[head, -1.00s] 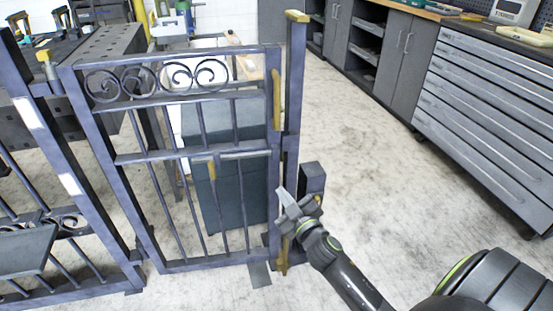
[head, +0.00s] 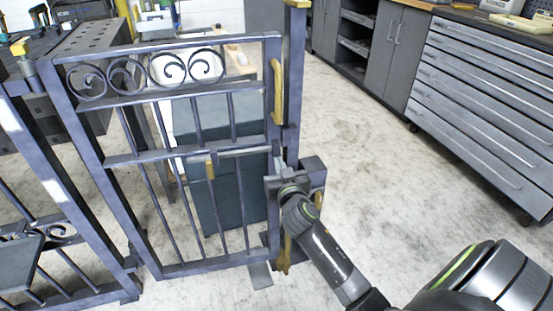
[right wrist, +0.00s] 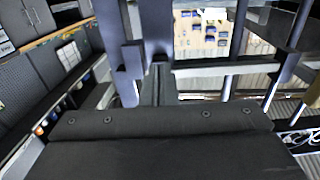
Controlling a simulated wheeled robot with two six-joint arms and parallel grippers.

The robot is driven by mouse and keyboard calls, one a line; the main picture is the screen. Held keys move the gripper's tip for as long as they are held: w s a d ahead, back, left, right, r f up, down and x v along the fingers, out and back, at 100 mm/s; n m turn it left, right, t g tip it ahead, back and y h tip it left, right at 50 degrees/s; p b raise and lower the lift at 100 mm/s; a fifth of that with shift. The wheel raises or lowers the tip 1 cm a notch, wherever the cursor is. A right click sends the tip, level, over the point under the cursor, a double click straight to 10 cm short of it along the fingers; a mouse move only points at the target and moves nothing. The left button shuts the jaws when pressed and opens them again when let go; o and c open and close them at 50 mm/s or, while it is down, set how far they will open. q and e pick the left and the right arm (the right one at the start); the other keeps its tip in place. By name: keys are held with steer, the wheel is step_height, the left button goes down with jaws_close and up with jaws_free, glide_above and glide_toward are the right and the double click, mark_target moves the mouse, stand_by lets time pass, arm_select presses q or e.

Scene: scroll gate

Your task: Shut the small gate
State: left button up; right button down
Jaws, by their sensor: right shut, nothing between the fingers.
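The small gate (head: 187,98) is a dark metal frame with scrollwork along its top and thin upright bars. Its right side stands close against the latch post (head: 293,90); I cannot tell whether a gap is left. A brass pull handle (head: 277,90) is on the gate's right upright. My right gripper (head: 284,178) is at the gate's right upright, below the handle, and appears to touch or nearly touch it. Its fingers are shut and empty. In the right wrist view, dark gate bars (right wrist: 232,65) stand just beyond my gripper. My left gripper is not in view.
A fixed fence panel (head: 30,130) stands at the left. A dark green box (head: 228,190) is behind the gate. Grey drawer cabinets (head: 490,110) line the right side. The concrete floor (head: 375,150) between is clear.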

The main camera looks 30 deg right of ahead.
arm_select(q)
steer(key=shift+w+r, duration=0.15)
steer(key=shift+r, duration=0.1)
arm_select(e)
steer(key=x, duration=0.3)
steer(key=shift+w+d, duration=0.1)
steer(key=shift+w, duration=0.2)
